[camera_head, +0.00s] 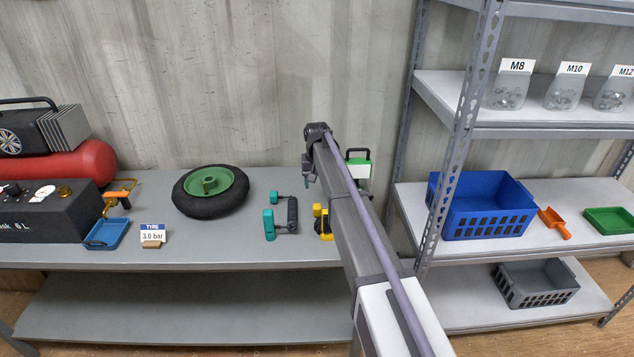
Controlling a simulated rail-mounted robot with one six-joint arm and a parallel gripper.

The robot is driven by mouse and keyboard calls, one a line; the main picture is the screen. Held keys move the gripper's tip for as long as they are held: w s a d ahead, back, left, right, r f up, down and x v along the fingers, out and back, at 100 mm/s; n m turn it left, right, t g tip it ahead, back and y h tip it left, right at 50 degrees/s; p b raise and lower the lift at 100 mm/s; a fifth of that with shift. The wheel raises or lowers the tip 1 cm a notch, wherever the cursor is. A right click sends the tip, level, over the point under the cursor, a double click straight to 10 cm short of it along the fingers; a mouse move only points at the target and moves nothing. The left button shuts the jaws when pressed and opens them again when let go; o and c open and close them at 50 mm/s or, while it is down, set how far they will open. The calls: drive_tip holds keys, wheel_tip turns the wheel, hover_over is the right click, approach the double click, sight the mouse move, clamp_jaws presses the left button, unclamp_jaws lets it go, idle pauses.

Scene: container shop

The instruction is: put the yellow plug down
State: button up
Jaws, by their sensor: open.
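A yellow piece (326,238) with a dark part, which looks like the yellow plug, stands on the grey bench (225,238) right of the middle. My arm hides its right side. My gripper (308,184) is small in view, beyond and a little above the yellow piece in the picture, at the far end of my arm. It is open, and I see nothing held in it. The yellow piece appears apart from it.
Teal pieces with a dark bar (292,213) stand just left. A wheel (211,191), a pressure card (152,235), a blue tray (106,233) and a red compressor (85,165) are further left. A green-and-white case (358,163) is behind my arm. The shelf right holds a blue crate (482,205).

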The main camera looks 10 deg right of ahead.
drive_tip(key=shift+o, duration=0.2)
drive_tip(key=s+n, duration=0.1)
drive_tip(key=s, duration=3.8)
drive_tip(key=shift+s+n, duration=0.3)
drive_tip(key=shift+s, duration=0.05)
drive_tip(key=shift+o, duration=0.2)
drive_tip(key=shift+w, duration=0.15)
